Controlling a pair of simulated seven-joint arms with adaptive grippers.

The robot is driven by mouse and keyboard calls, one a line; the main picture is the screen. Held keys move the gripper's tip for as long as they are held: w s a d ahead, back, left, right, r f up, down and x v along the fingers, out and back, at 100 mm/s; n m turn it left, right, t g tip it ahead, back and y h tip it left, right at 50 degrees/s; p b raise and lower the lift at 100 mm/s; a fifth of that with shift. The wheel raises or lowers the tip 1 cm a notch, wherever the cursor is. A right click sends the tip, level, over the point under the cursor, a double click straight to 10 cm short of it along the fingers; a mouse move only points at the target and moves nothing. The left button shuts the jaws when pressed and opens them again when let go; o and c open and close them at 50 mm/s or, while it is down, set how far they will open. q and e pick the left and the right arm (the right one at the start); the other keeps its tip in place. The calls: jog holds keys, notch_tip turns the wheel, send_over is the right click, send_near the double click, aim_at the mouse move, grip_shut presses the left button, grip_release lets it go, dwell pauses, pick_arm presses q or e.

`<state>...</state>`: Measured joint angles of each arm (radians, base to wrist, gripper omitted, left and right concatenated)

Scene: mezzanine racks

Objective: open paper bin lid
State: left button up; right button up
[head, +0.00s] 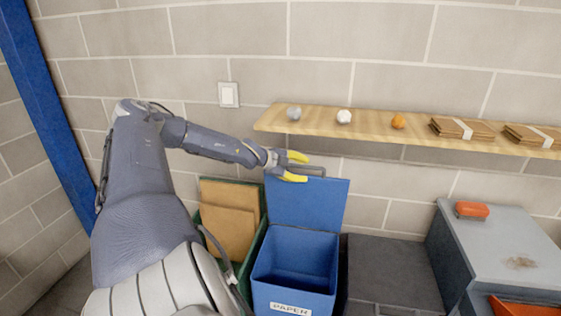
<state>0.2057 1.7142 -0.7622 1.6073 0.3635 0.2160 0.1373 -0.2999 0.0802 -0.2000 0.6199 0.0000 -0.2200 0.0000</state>
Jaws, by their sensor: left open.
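The blue paper bin (290,307) stands on the floor at bottom centre, with a white label reading PAPER on its front. Its blue lid (312,205) stands raised at the back, and the inside of the bin shows empty. A grey handle bar runs along the lid's top edge. My left gripper (304,168) has yellow fingertips that are apart, with nothing seen between them. It is at the lid's top edge by the handle; I cannot tell whether it touches. My right gripper is not in view.
A wooden shelf (375,130) on the wall holds small balls and bundled cardboard. A green bin (240,272) with cardboard (230,225) stands left of the paper bin. A grey cabinet (500,245) with an orange object (472,209) on top stands right. A blue post (45,95) is far left.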

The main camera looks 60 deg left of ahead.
pick_arm(q)
jog(key=v, duration=1)
jog(key=shift+f, duration=0.1)
dwell(0.4)
